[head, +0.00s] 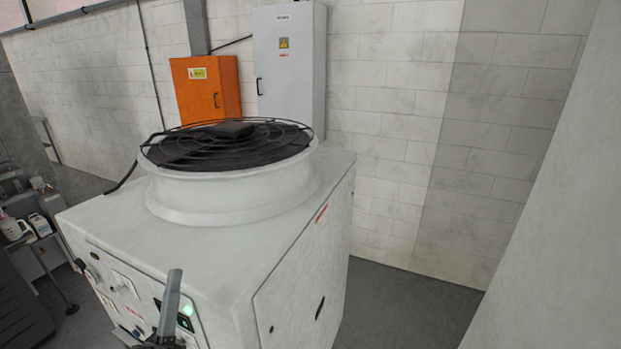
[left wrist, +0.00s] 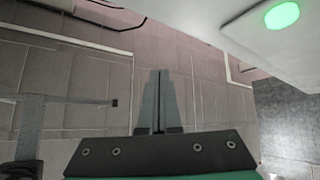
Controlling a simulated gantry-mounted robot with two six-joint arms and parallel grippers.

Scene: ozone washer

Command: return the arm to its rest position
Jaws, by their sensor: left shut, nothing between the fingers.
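My left gripper (head: 170,305) shows at the bottom of the head view, in front of the control panel of the white ozone washer (head: 270,235). In the left wrist view the two fingers (left wrist: 158,100) are together and hold nothing. A lit green button (left wrist: 282,15) on the washer's panel shows at the upper right of that view, apart from the fingertips. The same green light (head: 187,310) shows just right of the gripper in the head view. My right gripper is in neither view.
A round fan with a black grille (head: 230,145) tops the washer. An orange cabinet (head: 207,90) and a grey cabinet (head: 290,60) stand behind it by the block wall. Bottles (head: 38,224) stand on a bench at the left. Open floor (head: 400,305) lies right of the washer.

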